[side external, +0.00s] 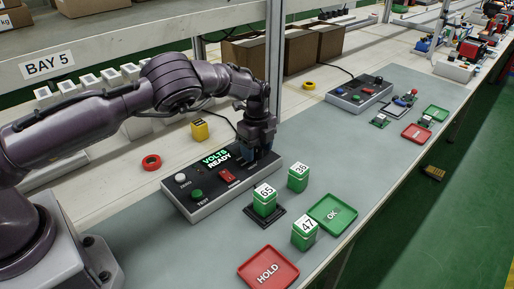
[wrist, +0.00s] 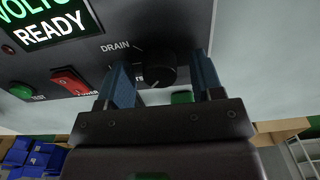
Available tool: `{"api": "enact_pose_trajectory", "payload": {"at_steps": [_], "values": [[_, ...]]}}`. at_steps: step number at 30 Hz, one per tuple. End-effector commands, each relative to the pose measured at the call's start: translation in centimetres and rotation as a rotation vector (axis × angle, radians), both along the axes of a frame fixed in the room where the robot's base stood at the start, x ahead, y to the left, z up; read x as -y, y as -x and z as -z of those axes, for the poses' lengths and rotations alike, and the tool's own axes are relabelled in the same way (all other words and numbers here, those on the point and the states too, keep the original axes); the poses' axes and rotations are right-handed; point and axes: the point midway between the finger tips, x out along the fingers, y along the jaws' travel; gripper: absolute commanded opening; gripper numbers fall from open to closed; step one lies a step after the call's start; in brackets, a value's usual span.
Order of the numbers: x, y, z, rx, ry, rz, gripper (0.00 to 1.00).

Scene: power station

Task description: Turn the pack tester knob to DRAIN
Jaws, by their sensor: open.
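A pale mark on the knob points to the lower left, away from DRAIN; a second label there is partly hidden. My gripper (side external: 257,157) is over the tester's right end. In the wrist view its blue fingers (wrist: 165,72) are open, one on each side of the knob. I cannot tell whether they touch it. The knob is hidden in the side view.
Green packs 65 (side external: 265,201), 36 (side external: 298,178) and 47 (side external: 304,235) stand in front of the tester. The OK tray (side external: 344,213) and HOLD tray (side external: 268,270) lie nearby. The tester's red switch (wrist: 69,81) and green button (wrist: 22,92) are left of the knob.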

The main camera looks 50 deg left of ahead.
Motion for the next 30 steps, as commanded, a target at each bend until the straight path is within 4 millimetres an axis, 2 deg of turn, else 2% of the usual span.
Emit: {"api": "enact_pose_trajectory", "payload": {"at_steps": [5, 11, 20, 30], "values": [[0.00, -0.01, -0.02, 0.000, 0.000, 0.000, 0.58], [0.00, -0.01, -0.04, 0.000, 0.000, 0.000, 0.12], [0.00, -0.01, -0.05, 0.000, 0.000, 0.023, 0.11], [0.00, -0.01, -0.04, -0.001, 0.000, 0.218, 0.11]]}}
